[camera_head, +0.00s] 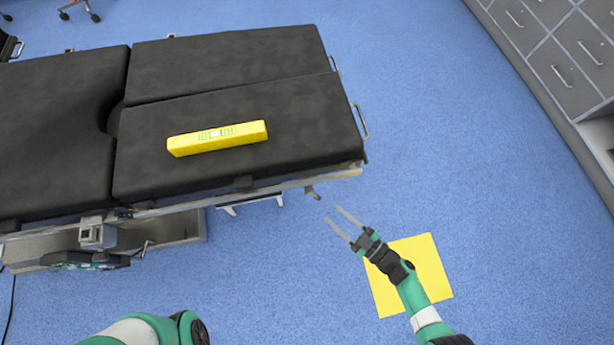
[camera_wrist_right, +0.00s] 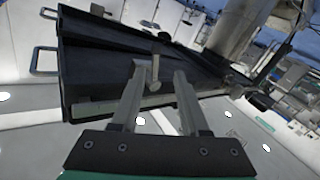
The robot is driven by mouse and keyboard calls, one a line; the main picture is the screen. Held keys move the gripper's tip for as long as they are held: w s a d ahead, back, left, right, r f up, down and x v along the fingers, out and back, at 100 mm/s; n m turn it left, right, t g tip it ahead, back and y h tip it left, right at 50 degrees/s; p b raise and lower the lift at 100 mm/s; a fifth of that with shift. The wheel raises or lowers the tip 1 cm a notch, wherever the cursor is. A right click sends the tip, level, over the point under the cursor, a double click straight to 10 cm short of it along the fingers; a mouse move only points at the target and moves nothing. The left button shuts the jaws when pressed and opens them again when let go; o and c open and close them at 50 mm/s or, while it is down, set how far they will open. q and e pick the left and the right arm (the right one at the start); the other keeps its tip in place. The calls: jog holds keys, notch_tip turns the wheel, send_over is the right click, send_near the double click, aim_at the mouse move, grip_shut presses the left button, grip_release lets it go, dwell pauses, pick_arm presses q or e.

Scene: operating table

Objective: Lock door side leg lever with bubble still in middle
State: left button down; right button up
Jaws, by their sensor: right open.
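A black-padded operating table (camera_head: 60,130) fills the upper left of the head view. A yellow spirit level (camera_head: 195,143) lies on its nearer leg pad (camera_head: 300,130); its vial shows, but the bubble is too small to place. A small grey lever (camera_head: 313,193) sticks out under that pad's near edge, close to its right end. My right gripper (camera_head: 332,214) is open and empty, just right of and below the lever in the head view. In the right wrist view, the lever (camera_wrist_right: 155,68) appears between the open fingertips (camera_wrist_right: 159,70); contact cannot be told. My left gripper is out of view.
A yellow square (camera_head: 415,265) lies on the blue floor under my right forearm. Grey drawer cabinets (camera_head: 560,50) stand at the upper right. A metal rail (camera_head: 230,197) runs along the table's near side. The floor right of the table is clear.

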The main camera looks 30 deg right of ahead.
aim_at(318, 198)
jog(key=x, duration=0.1)
jog(key=b+x, duration=0.1)
jog(key=x, duration=0.3)
jog(key=shift+w+d+r, duration=0.15)
jog(key=shift+w+d, duration=0.05)
jog(key=shift+d, duration=0.1)
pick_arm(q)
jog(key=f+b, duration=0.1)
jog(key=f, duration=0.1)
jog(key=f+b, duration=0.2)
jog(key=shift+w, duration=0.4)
pick_arm(e)
jog(key=x, duration=0.7)
jog(key=shift+a+r, duration=0.1)
jog(key=shift+r, duration=0.05)
jog(key=shift+s, duration=0.1)
jog(key=shift+c, duration=0.6)
grip_shut()
